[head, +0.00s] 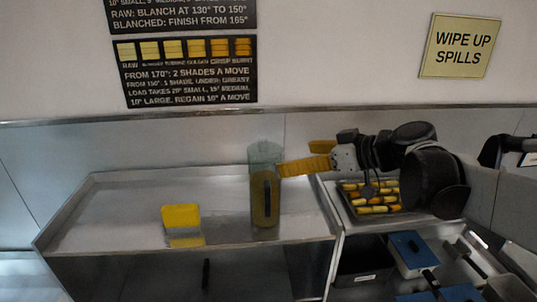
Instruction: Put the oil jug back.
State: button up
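My gripper (294,157) comes in from the right at the height of the jug's upper part. Its two yellow fingers are spread apart, with a gap between them. The lower, longer finger's tip overlaps or meets the jug's right edge; I cannot tell if it touches. The upper finger ends short of the jug in the picture.
A yellow block-like item (181,216) sits on the steel counter (120,200), left of the jug. Beneath my arm is a tray of fries (345,207). Blue-lidded containers (413,248) stand lower right. The counter's left part is clear. A wall stands behind.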

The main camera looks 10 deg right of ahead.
jog(key=s+d+f+m+g+h, duration=0.1)
jog(key=s+d+f+m+h, duration=0.2)
jog(key=s+f, duration=0.4)
jog(key=s+d+f+m+g+h, duration=0.1)
jog(key=s+f+m+h, duration=0.5)
jog(key=s, duration=0.7)
notch_tip(320, 180, down, 2)
jog(key=shift+s+d+f, duration=0.15)
jog(key=shift+s+d, duration=0.1)
jog(key=shift+d, duration=0.65)
